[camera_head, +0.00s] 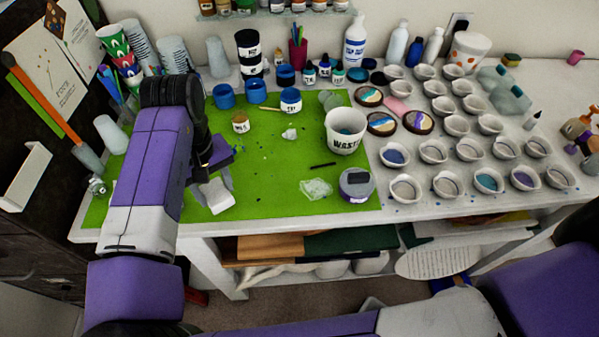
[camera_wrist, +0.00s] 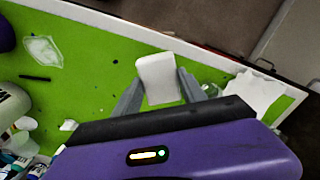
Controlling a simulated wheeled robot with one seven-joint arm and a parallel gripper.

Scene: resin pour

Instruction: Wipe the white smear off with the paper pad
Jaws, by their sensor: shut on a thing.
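My gripper (camera_head: 212,183) is at the left part of the green mat, shut on the white paper pad (camera_head: 219,197). In the wrist view the pad (camera_wrist: 158,76) sits between the two grey fingers, above the mat or on it; I cannot tell which. The white smear (camera_head: 316,188) is a pale, streaky patch near the mat's front edge, to the right of the pad and apart from it. It also shows in the wrist view (camera_wrist: 43,52) at the upper left.
A thin black stick (camera_head: 322,166) lies behind the smear. A white sheet-like thing (camera_wrist: 255,90) lies at the right in the wrist view.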

